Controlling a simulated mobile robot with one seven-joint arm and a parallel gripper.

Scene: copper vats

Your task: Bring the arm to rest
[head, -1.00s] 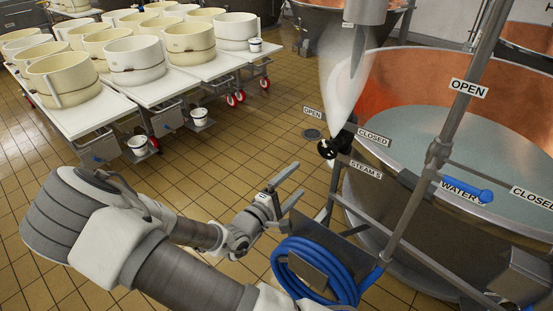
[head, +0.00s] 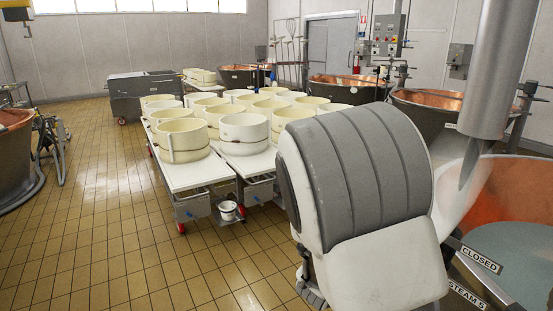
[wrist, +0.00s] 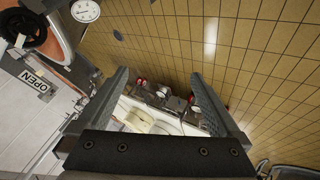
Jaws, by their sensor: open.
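My gripper (wrist: 160,78) shows in the wrist view with its two dark fingers spread apart and nothing between them. Tiled floor and a table of moulds lie beyond the fingers, some way off. In the head view my arm is folded up large and close, a white and grey link covering the centre right. The gripper itself does not show in the head view.
Tables (head: 190,178) of cream moulds (head: 184,139) stand behind my arm. A steaming copper vat (head: 510,195) is at the right, under a metal pipe (head: 492,70). The wrist view shows a black handwheel (wrist: 25,30) and an OPEN label (wrist: 37,82). Tiled floor (head: 100,220) at left is clear.

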